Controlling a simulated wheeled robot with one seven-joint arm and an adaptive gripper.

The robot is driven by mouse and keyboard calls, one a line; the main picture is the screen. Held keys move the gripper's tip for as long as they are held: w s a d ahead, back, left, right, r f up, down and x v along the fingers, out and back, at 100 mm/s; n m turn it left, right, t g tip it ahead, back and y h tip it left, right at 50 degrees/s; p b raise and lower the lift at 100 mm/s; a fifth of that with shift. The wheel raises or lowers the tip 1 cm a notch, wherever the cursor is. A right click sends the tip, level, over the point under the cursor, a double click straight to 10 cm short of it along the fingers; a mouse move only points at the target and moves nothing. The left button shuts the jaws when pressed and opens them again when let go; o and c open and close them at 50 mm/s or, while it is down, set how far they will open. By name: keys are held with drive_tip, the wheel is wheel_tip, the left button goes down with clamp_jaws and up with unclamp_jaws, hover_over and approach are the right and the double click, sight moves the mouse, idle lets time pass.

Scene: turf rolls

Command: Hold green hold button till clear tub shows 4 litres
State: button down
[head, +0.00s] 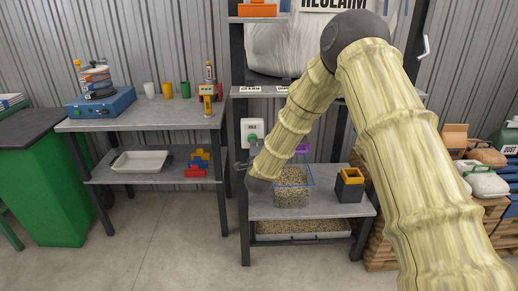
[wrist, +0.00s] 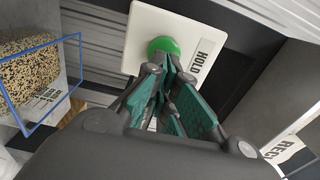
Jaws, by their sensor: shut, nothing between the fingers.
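The green hold button (wrist: 163,45) sits on a white plate (wrist: 143,22) marked HOLD, on a dark post. It shows small in the head view (head: 253,139). My gripper (wrist: 160,64) is shut and empty, its tips at the lower edge of the button. I cannot tell whether they touch or press it. The clear tub (head: 291,198) with a blue rim stands on the shelf under the hopper, holding speckled granules. It also shows at the left in the wrist view (wrist: 66,80). Its litre marks are too small to read.
A black and yellow container (head: 349,188) stands right of the tub. A white tray (head: 300,237) of granules lies beneath that shelf. The left bench (head: 140,121) carries a blue machine, cups and a yellow tool. Sacks (head: 484,181) are stacked at right.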

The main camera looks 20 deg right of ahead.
drive_tip(key=shift+w, duration=0.25)
drive_tip(key=shift+w+d, duration=0.1)
drive_tip(key=shift+w+d+f+b, duration=0.1)
drive_tip(key=shift+w+d+b, duration=0.1)
drive_tip(key=shift+w+b, duration=0.4)
drive_tip(key=shift+w+r, duration=0.25)
drive_tip(key=shift+r, duration=0.1)
drive_tip(key=shift+w, duration=0.1)
drive_tip(key=shift+d, duration=0.1)
drive_tip(key=shift+d+r, duration=0.1)
drive_tip(key=shift+r, duration=0.05)
idle(1.4)
